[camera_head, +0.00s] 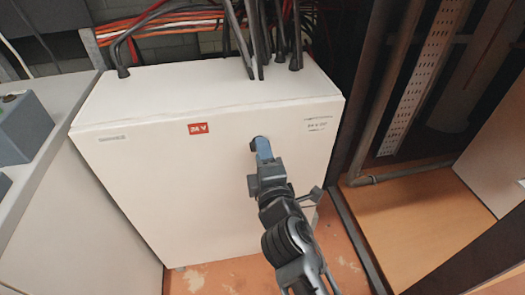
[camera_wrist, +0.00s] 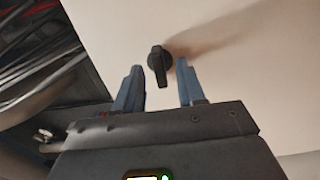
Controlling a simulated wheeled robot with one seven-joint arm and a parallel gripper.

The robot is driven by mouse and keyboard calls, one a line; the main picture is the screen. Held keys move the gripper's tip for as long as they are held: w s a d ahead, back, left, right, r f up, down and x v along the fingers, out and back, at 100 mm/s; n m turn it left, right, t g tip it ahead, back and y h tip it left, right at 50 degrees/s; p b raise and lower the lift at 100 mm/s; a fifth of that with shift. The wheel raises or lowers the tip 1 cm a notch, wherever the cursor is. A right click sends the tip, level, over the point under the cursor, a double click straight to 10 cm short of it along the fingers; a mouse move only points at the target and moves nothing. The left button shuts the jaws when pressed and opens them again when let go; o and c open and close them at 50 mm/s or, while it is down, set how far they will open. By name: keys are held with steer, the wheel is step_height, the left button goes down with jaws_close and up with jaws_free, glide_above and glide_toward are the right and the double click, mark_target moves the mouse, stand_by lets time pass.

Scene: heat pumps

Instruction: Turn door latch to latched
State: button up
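The door latch (camera_wrist: 158,64) is a small black knob on the white cabinet door (camera_wrist: 115,25). In the wrist view its handle points toward my gripper. My gripper (camera_wrist: 159,78) is open, with one blue finger on each side of the latch and a gap on both sides. In the head view my gripper (camera_head: 262,148) is in front of the upper right part of the cabinet (camera_head: 175,185) and mostly hides the latch. I cannot tell how deep the fingertips reach around the handle.
Black and orange cables (camera_head: 165,20) run behind and into the cabinet's top. A grey box (camera_head: 22,128) sits on a light ledge at the left. A pipe (camera_head: 405,175) and a perforated metal strip (camera_head: 415,85) stand at the right.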

steer(key=shift+w+a, duration=0.15)
steer(key=shift+w, duration=0.4)
jaws_close()
